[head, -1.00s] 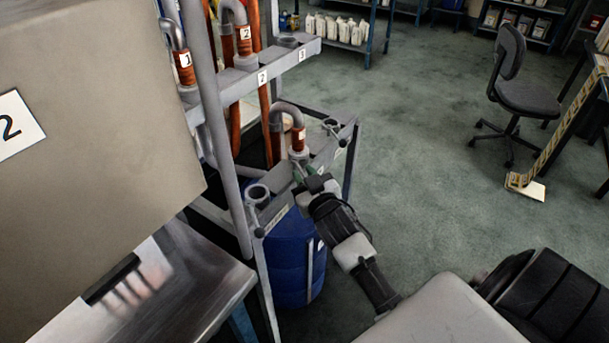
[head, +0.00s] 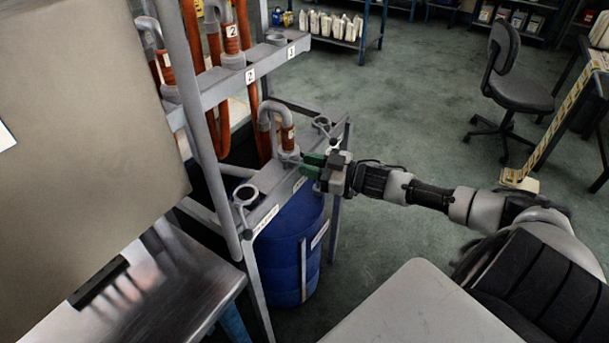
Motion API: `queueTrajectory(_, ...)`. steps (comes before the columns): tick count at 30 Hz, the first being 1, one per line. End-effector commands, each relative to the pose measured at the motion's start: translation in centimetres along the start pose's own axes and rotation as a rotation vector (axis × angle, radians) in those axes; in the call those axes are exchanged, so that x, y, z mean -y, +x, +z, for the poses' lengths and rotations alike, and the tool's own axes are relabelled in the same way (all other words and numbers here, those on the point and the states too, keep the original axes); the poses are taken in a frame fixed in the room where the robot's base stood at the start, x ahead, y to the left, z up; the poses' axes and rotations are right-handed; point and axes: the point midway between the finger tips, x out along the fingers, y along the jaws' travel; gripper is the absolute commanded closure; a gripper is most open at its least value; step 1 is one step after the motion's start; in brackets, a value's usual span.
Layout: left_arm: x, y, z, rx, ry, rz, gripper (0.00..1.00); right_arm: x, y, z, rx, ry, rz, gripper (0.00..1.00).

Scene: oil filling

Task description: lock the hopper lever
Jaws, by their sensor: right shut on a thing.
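The grey metal hopper stand (head: 270,213) carries round sockets along its lower rail. A grey bent pipe with an orange hose end (head: 288,138) sits in the middle socket of this rail. My right gripper (head: 304,161), with green fingertips, reaches in from the right beside the base of this pipe. It is shut on a small lever (head: 290,158) there, mostly hidden by the fingers. Another lever with a ball end (head: 247,233) hangs at the empty near socket (head: 245,193). My left gripper is out of view.
A blue barrel (head: 290,250) stands under the lower rail. A large beige box (head: 90,130) and a metal table (head: 170,290) fill the left side. An office chair (head: 515,95) stands at the back right. The green floor between is clear.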

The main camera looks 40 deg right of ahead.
Motion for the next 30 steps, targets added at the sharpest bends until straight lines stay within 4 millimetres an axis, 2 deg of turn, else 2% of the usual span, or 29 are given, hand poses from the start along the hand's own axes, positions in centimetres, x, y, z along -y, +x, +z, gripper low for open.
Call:
queueTrajectory(1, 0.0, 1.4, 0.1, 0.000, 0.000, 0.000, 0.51, -0.4, 0.1, 0.6, -0.007, -0.010, -0.034, 1.00)
queueTrajectory(3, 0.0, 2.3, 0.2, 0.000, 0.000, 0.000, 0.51, -0.8, 0.1, 0.6, -0.018, -0.008, -0.082, 1.00)
queueTrajectory(12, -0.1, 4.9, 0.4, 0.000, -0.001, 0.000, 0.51, -1.6, 0.2, 0.5, -0.048, -0.004, -0.231, 1.00)
queueTrajectory(30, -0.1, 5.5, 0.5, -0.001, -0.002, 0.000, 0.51, -1.8, 0.3, 0.3, -0.059, 0.000, -0.285, 1.00)
